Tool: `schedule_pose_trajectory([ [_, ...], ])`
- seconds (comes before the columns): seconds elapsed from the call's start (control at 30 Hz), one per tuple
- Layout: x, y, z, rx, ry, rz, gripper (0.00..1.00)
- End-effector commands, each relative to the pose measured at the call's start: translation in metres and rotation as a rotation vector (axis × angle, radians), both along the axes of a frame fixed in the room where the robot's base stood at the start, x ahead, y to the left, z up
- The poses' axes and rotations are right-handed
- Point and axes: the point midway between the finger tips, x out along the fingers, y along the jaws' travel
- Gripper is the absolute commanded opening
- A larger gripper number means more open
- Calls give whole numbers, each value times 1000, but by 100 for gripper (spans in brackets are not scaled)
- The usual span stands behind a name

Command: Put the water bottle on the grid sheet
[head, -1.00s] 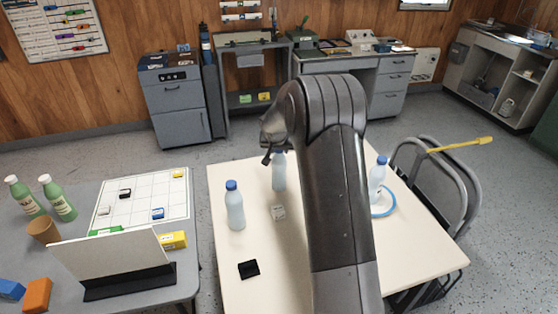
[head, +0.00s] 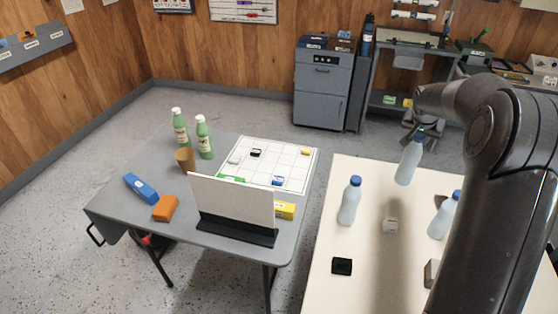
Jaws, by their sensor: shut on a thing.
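The grid sheet (head: 291,163), white with thin lines, lies on the grey table (head: 240,250) at the left. Small blocks stand on it, and a white panel in front hides part of its near edge. My gripper (head: 417,137) is shut on a water bottle (head: 408,163), pale with a blue cap, near its top. The bottle is slightly tilted and appears a little above the cream table (head: 365,247). Two similar bottles stand on that table, one at its left (head: 349,203) and one beside my arm (head: 443,216). My arm hides the table's right part.
Two green bottles (head: 180,130) (head: 203,138) and a brown cup (head: 185,160) stand left of the sheet. The upright white panel (head: 232,205) stands before it, with a yellow box (head: 285,210) beside it. A gap separates the tables.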

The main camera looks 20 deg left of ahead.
Motion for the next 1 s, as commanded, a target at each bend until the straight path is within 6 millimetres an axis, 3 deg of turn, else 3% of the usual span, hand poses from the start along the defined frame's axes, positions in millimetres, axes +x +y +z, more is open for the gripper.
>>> schedule_pose_trajectory([
  [0.27,17,60,2,-3,14,160,0],
  [0.8,32,235,10,-5,29,631,0],
  [1.0,29,279,14,-2,24,755,0],
])
